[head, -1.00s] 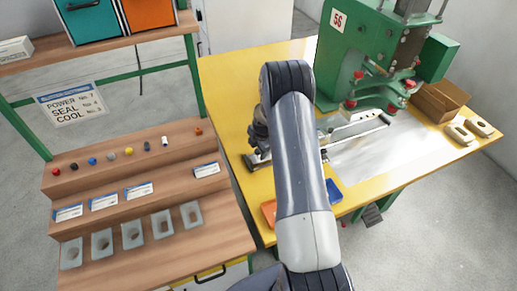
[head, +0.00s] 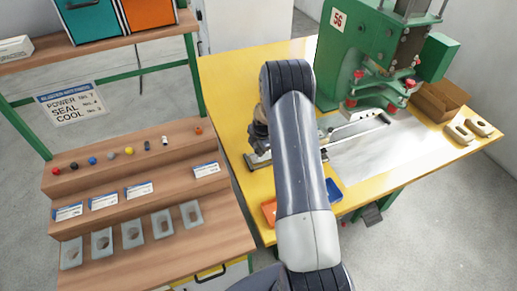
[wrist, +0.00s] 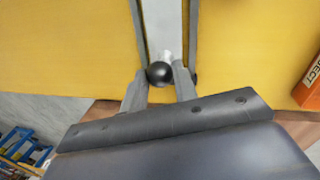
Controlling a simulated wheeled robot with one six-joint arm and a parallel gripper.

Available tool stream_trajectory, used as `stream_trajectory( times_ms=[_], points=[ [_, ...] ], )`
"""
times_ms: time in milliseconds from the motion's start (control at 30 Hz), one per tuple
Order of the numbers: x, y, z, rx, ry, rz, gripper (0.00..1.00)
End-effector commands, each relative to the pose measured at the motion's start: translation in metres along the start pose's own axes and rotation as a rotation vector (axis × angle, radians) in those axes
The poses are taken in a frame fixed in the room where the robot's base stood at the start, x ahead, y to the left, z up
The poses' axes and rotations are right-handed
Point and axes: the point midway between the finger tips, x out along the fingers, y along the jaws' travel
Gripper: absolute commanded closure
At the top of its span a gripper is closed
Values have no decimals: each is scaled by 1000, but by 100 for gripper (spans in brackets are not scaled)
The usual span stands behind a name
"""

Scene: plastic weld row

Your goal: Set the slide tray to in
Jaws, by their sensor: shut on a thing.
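The slide tray (head: 362,114) is a pale metal frame on a rail across the yellow table, reaching under the green press (head: 360,50). In the wrist view, a pale metal bar (wrist: 168,25) runs between two dark rails and ends at a round black knob (wrist: 160,73). My gripper (wrist: 161,80) is shut on the knob, one finger on each side. In the head view my arm hides the gripper and the middle of the rail.
An orange bin (head: 268,212) and a blue bin (head: 334,191) stand at the table's front edge beside my arm. A stepped wooden rack (head: 135,180) with coloured knobs stands at left.

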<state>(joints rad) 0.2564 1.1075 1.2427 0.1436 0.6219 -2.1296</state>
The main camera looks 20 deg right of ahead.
Motion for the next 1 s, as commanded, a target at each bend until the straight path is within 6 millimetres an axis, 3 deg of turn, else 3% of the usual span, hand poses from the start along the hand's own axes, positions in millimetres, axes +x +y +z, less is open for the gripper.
stream_trajectory(
  times_ms=[267, 700, 1000],
  points=[
    [4, -6, 29, 3, -2, 2, 100],
    [0, -25, 124, 4, -3, 2, 100],
    [-5, -32, 162, 1, -1, 0, 100]
  ],
)
